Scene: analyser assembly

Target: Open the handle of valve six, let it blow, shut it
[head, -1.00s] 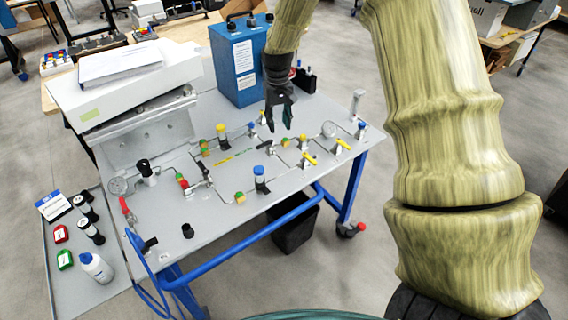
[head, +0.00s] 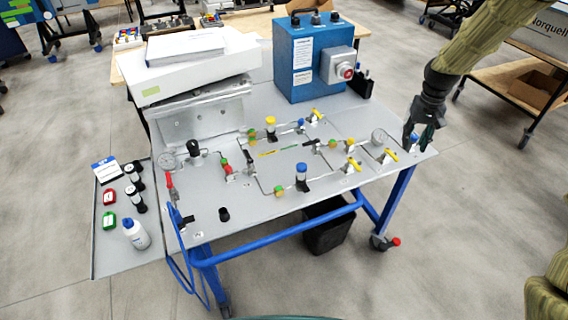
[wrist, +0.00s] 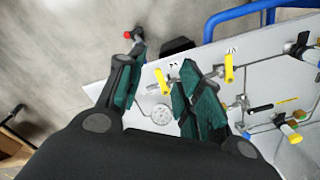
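The grey panel (head: 330,185) on the cart carries several small valves joined by thin tubing. Two yellow handles, a nearer one (head: 354,163) and one farther right (head: 389,156), stand near a round gauge (head: 378,137). In the wrist view, these look like the yellow handles (wrist: 229,68) and (wrist: 160,82), with the gauge (wrist: 160,113) between the fingers. The labels are too small to tell which valve is six. My gripper (head: 418,142) is open and empty, above the panel's right end.
A blue box (head: 300,65) with a grey red-buttoned unit stands at the panel's back. A blue rail (head: 290,230) runs along the front. A black bin (head: 328,232) is below.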

